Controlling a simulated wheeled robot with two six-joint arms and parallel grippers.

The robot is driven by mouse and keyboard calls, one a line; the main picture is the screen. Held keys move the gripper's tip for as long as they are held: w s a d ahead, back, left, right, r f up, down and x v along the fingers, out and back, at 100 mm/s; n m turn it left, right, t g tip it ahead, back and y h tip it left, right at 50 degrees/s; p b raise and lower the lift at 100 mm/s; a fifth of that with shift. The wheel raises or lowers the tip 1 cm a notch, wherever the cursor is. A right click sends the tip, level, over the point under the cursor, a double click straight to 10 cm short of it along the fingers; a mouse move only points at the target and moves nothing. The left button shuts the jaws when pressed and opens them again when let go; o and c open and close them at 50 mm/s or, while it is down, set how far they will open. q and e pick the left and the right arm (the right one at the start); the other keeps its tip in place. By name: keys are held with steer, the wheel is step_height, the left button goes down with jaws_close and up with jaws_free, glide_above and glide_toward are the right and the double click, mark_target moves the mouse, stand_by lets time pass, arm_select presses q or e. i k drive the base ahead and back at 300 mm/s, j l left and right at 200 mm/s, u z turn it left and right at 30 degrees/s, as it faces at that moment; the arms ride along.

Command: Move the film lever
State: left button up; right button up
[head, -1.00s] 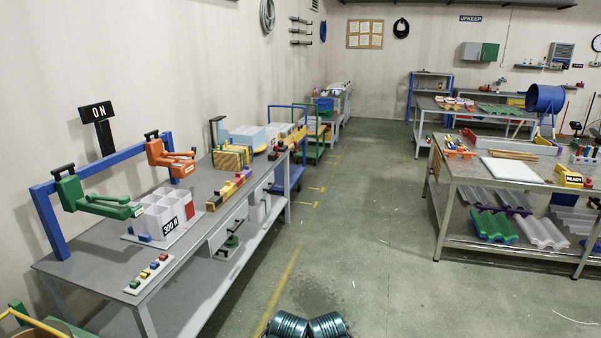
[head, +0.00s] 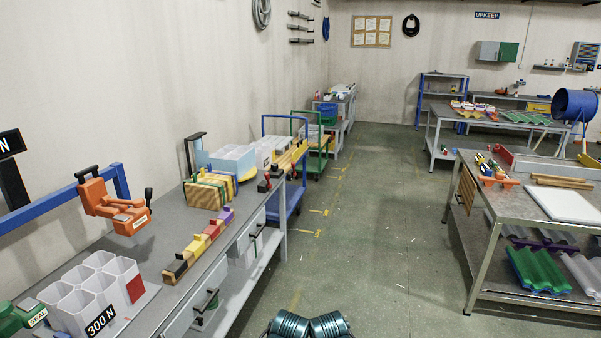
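No lever with a readable "film" label shows, so I cannot tell which one it is. An orange press head (head: 115,207) hangs on a blue rail at the left bench and has a black-tipped handle (head: 148,194); its label is too small to read. A green head (head: 22,316) labelled SEAL is cut off at the lower left. Farther along the bench, a small red and black lever-like piece (head: 265,183) stands at the front edge, near a black upright frame (head: 194,150). Neither gripper is in view; only teal ribbed parts of mine show at the bottom centre.
The left bench (head: 235,243) carries a white cell block (head: 92,292) marked 300 N, a row of coloured blocks (head: 199,245) and a striped block (head: 208,191). Blue and green carts stand beyond. A right bench (head: 510,205) borders the clear floor aisle (head: 375,235).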

mark_target(268, 179)
steer(key=i, duration=3.25)
steer(key=z, duration=0.35)
steer(key=i, duration=0.05)
